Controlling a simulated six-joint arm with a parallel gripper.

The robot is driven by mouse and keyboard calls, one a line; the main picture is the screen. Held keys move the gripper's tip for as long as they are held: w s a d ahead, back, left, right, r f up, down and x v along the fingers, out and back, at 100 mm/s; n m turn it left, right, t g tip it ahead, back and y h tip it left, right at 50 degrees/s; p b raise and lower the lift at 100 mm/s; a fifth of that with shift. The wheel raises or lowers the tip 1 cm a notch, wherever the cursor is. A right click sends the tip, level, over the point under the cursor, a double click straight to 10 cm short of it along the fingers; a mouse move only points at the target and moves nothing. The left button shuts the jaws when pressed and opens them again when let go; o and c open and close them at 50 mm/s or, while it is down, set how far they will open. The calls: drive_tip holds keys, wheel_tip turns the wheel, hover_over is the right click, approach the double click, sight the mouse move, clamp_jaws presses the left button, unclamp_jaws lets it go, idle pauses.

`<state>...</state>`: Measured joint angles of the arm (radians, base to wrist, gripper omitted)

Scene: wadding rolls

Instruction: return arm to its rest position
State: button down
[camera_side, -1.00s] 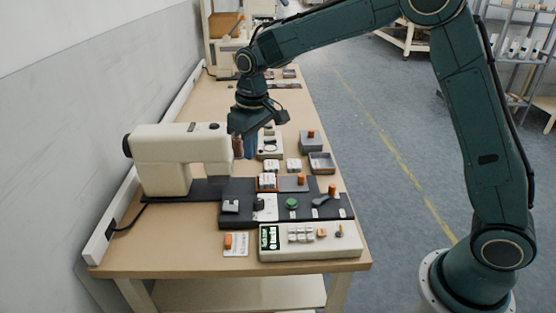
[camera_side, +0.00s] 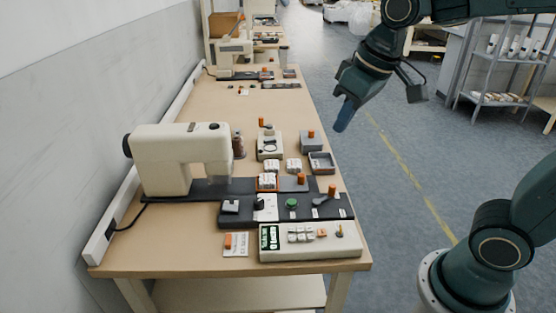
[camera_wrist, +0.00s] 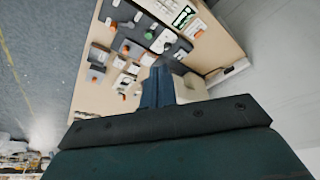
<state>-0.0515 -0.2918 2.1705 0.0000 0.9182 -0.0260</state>
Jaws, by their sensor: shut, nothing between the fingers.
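My gripper (camera_side: 344,115) hangs over the floor to the right of the table in the side view, clear of everything on it. Its blue fingers are shut and empty. In the wrist view the shut fingers (camera_wrist: 157,87) point toward the table, which lies well beyond them. My arm reaches in from the upper right of the side view.
The long tan table (camera_side: 225,103) carries a white sewing machine (camera_side: 165,150), a dark fixture plate (camera_side: 240,190), a white control panel (camera_side: 310,250), a grey tray (camera_side: 322,168) and small parts. A metal shelf rack (camera_side: 500,75) stands at the right. Open floor surrounds my gripper.

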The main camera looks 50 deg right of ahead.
drive_tip(key=s+d+f+t, duration=0.1)
drive_tip(key=s+f, duration=0.1)
drive_tip(key=s, duration=1)
drive_tip(key=shift+d+m+t, duration=0.25)
drive_tip(key=shift+m+t, duration=0.05)
drive_tip(key=shift+m, duration=0.1)
drive_tip(key=c, duration=2.1)
unclamp_jaws()
drive_tip(key=shift+w, duration=0.1)
